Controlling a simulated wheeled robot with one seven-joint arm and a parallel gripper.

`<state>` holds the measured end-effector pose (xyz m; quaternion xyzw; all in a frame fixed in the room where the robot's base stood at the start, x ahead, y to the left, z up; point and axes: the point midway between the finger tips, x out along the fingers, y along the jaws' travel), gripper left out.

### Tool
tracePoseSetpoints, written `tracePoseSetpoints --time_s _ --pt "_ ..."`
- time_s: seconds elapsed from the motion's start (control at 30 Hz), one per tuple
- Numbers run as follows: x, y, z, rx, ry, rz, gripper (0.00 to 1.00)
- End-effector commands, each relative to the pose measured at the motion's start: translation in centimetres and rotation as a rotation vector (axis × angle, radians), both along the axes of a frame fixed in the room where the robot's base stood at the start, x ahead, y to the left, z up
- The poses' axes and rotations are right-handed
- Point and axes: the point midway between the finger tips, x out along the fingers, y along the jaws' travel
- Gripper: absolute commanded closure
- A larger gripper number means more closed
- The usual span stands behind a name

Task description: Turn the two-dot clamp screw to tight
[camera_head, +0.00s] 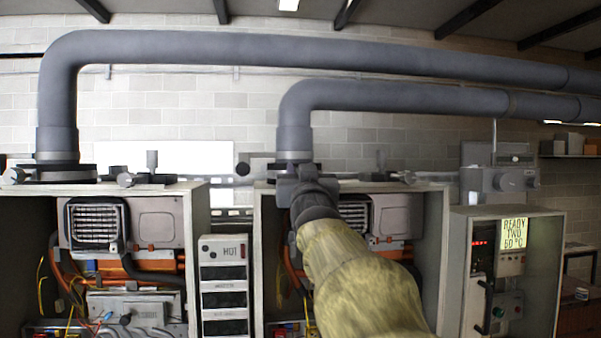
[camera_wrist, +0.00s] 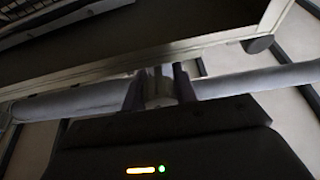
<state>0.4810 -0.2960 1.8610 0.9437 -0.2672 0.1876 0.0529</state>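My gripper (camera_head: 305,174) is at the base of the middle flue pipe, at the top front of the middle heater cabinet. In the wrist view its two dark fingers (camera_wrist: 160,88) stand apart on either side of a small pale grey piece (camera_wrist: 160,84), perhaps the clamp screw. I cannot tell whether they press on it. The dark clamp collar (camera_head: 281,166) around the pipe base is partly hidden behind my gripper. I can make out no dot marks, so I cannot confirm which screw has two dots or how tight it is.
The middle grey flue pipe (camera_head: 295,125) rises just behind my gripper. The left flue pipe (camera_head: 57,110) has its own clamp with a knob (camera_head: 14,176). A lit sign reading "READY TWO 60 °C" (camera_head: 514,233) is on the right cabinet. A "HOT" panel (camera_head: 232,251) stands between the heaters.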

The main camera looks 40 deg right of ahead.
Motion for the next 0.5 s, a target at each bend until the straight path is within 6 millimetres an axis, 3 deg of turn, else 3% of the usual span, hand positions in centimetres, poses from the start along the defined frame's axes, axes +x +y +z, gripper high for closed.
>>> tracePoseSetpoints --time_s 0.5 --pt "-0.13 -0.14 -0.19 0.109 -0.074 -0.004 0.94"
